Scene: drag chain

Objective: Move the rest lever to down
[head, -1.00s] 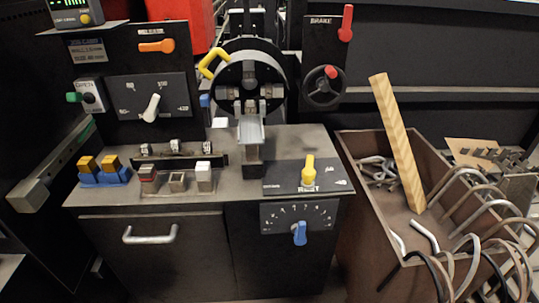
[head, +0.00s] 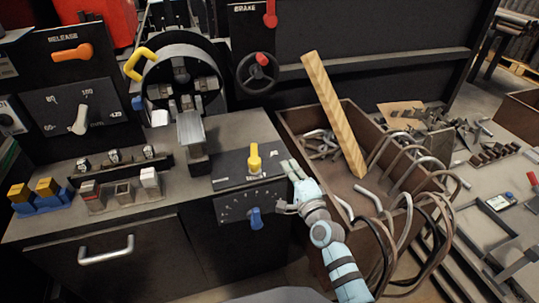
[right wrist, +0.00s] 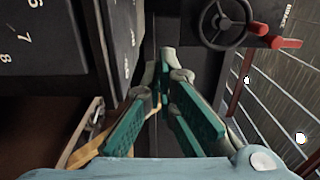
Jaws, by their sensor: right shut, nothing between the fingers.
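The rest lever is a yellow handle (head: 254,158) on a dark plate labelled REST, on top of the cabinet in the head view. It points up in the picture. My right gripper (head: 288,167) is just to the right of the lever and a little lower, by the cabinet's right edge, apart from it. Its fingers are shut and empty. The teal finger pads of this gripper (right wrist: 160,75) show in the right wrist view, where I do not see the yellow lever. My left gripper is not in view.
A blue knob (head: 255,218) sits on the front dial below the lever. A brown bin (head: 286,125) with metal rods and a wooden plank (head: 335,115) stands right of the cabinet, close to my right arm. A black handwheel (head: 258,73) is behind.

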